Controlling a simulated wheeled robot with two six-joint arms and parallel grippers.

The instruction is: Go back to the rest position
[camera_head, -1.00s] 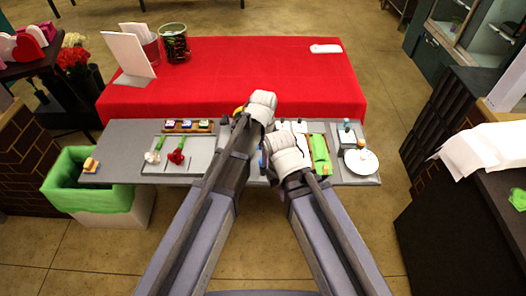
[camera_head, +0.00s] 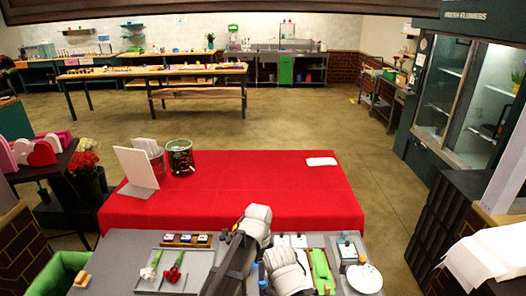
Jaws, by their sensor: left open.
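My left gripper (camera_head: 247,228) is at the lower middle of the head view, above the grey work board near the red cloth's front edge. It is open, with nothing seen in it; its fingers are mostly hidden by the wrist. My right arm's pale wrist (camera_head: 286,268) is just to its right and lower, over the board; its fingers are hidden.
The grey board (camera_head: 112,258) holds a tray (camera_head: 203,260) with a white flower (camera_head: 148,272) and a red flower (camera_head: 173,273), a green roll (camera_head: 320,265) and a white dish (camera_head: 364,278). A red-covered table (camera_head: 255,180) lies behind, with a bucket (camera_head: 180,157) and white card (camera_head: 136,170).

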